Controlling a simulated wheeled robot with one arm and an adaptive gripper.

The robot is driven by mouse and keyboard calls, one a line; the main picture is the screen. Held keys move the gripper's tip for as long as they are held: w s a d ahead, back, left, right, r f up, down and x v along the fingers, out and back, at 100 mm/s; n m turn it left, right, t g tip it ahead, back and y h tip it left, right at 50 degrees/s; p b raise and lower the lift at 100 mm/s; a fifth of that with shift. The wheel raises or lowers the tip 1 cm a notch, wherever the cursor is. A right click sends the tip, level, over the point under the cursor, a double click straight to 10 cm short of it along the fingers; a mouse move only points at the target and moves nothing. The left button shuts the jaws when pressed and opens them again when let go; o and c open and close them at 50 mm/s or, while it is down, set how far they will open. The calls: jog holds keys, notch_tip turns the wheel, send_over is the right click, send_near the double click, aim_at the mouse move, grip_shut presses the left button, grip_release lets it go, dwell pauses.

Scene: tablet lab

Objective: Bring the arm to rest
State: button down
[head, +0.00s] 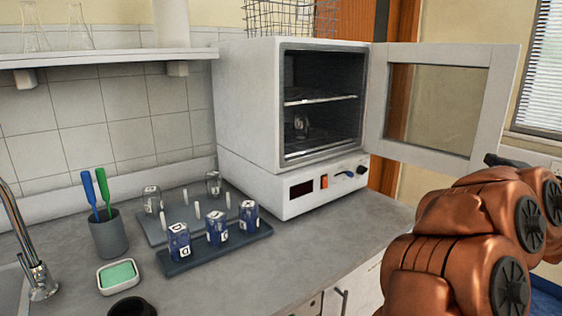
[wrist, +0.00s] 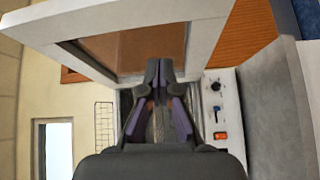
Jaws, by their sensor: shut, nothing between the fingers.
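My arm, copper-coloured, fills the lower right of the head view. My gripper (wrist: 159,70) shows in the wrist view with its dark fingertips together and nothing held. In that view it lies in front of the white oven's open door and beside the control panel (wrist: 221,110). In the head view most of the gripper is hidden behind my arm; a small dark part shows above it.
The oven (head: 250,110) stands on the counter; its door (head: 492,95) is swung open to the right. A small vessel (head: 301,124) sits inside. Several labelled vessels stand on a dark rack (head: 225,252) and behind it. A pen cup (head: 109,238) and green sponge dish (head: 118,275) are left.

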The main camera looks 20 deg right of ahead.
jog(key=w+a+r+m+g+h+p, duration=0.2)
jog(key=w+a+m+g, duration=0.2)
jog(key=a+m, duration=0.3)
jog(key=s+a+f+m+g+y+p, duration=0.15)
jog(key=a+f, duration=0.25)
jog(key=a, duration=0.4)
jog(key=w+a+f+m+g+y+p, duration=0.1)
jog(key=a+f+g+y, duration=0.15)
jog(key=a+f, duration=0.4)
jog(key=s+a+f+m+g+y+p, duration=0.1)
jog(key=a+f+m+y+p, duration=0.15)
jog(key=a, duration=0.65)
jog(key=s+a+f+n+g+y+p, duration=0.1)
jog(key=s+a+f+g+y, duration=0.2)
jog(key=s+a, duration=0.6)
jog(key=s+a+f+n+g+y+p, duration=0.1)
jog(key=s+a+f+g+y, duration=0.3)
jog(key=s+a, duration=0.5)
jog(key=a+n, duration=0.1)
jog(key=a, duration=0.8)
jog(key=shift+s, duration=0.2)
jog(key=shift+d+f, duration=0.1)
